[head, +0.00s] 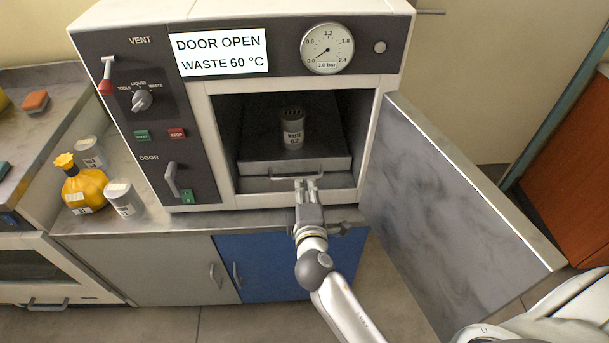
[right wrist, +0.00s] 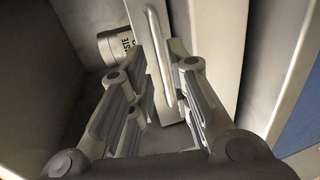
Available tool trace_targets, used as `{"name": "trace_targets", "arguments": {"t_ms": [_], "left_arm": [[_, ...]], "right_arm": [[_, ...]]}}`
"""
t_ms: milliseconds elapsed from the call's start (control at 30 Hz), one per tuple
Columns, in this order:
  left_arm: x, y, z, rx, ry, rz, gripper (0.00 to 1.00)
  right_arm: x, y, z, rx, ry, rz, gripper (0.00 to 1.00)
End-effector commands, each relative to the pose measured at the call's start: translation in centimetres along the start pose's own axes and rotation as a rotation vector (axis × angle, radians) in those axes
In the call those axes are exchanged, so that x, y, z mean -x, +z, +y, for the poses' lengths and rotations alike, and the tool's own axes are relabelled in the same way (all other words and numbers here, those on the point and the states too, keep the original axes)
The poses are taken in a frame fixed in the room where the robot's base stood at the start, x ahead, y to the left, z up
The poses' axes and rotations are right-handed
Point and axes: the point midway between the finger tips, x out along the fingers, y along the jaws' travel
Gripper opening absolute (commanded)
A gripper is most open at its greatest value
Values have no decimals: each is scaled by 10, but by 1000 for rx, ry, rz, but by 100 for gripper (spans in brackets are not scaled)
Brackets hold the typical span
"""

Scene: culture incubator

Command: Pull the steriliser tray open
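The steriliser tray (head: 262,166) is a grey slab inside the open chamber, with a canister labelled as waste (head: 292,128) standing upright on it. Its bar handle (head: 282,178) runs along the front; in the right wrist view the handle (right wrist: 156,60) shows as a pale bar. My right gripper (head: 306,184) is at the chamber mouth, at the right part of the handle. In the right wrist view the right gripper's (right wrist: 160,62) fingers are apart, with the handle between them; I cannot tell whether they touch it. My left gripper is not in view.
The steriliser door (head: 450,210) stands swung open on the right, close to my right arm. The control panel (head: 150,130) is left of the chamber; its display reads "DOOR OPEN". A yellow bottle (head: 84,190) and grey canisters (head: 124,198) stand on the counter at left.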

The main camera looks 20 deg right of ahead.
Motion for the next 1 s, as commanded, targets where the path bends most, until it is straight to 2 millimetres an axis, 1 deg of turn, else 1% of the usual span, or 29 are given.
{"name": "trace_targets", "arguments": {"t_ms": [33, 200, 400, 567, 767, 800, 933, 1000], "left_arm": [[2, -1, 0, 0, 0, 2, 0], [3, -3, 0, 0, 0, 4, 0], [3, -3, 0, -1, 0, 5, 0], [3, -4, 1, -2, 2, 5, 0], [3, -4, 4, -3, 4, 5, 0], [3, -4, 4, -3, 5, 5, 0], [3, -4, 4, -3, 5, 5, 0], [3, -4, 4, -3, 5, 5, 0]], "right_arm": [[-11, 1, 2, 2, 2, -2, 19], [-39, 0, 1, -1, 0, -1, 19], [-58, 0, 0, 0, -1, -1, 19], [-63, 0, 0, -1, -1, 0, 19], [-63, 0, 0, -1, -1, 0, 19], [-63, 0, 0, -1, -1, 0, 16], [-63, 0, 0, -1, -1, 0, 0], [-62, 0, -1, -1, -1, 0, 0]]}}
